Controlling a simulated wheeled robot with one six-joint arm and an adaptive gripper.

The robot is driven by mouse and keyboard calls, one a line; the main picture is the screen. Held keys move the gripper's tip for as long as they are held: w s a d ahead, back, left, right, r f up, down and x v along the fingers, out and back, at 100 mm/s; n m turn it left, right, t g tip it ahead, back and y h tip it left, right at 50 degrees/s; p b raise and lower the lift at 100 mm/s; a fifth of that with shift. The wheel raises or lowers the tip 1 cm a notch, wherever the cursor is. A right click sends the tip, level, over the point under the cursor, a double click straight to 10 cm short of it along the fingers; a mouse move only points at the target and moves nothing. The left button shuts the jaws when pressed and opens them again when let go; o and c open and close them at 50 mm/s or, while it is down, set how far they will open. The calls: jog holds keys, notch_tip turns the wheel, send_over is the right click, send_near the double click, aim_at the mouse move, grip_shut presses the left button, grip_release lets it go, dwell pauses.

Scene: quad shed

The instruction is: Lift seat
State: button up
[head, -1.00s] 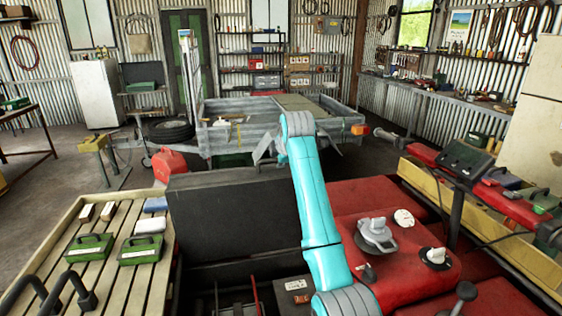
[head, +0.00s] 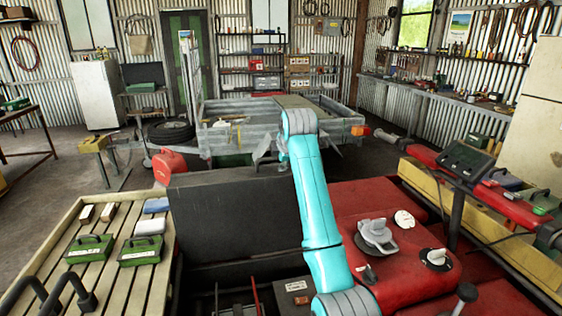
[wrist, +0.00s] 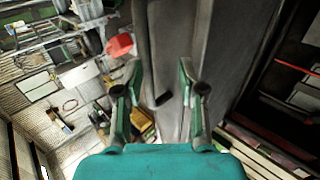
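The seat (head: 235,215) is a black slab in the middle of the head view, standing tilted up in front of my arm, with an open dark space under its near edge. In the wrist view a large dark grey surface, seemingly the seat (wrist: 225,50), runs up the middle and right of the picture. My gripper (wrist: 160,80) has its two fingers spread apart, with part of that grey surface showing between and beyond them. I cannot tell whether a finger touches it.
The red body (head: 395,250) with grey caps lies right of the seat. A slatted rack (head: 140,275) with green boxes (head: 142,250) stands left. A red jerrycan (head: 170,167) and a grey trailer (head: 225,140) are behind. Open floor shows at the left.

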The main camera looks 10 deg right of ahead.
jog(key=v, duration=1)
jog(key=shift+s+r, duration=0.2)
jog(key=shift+r, duration=0.05)
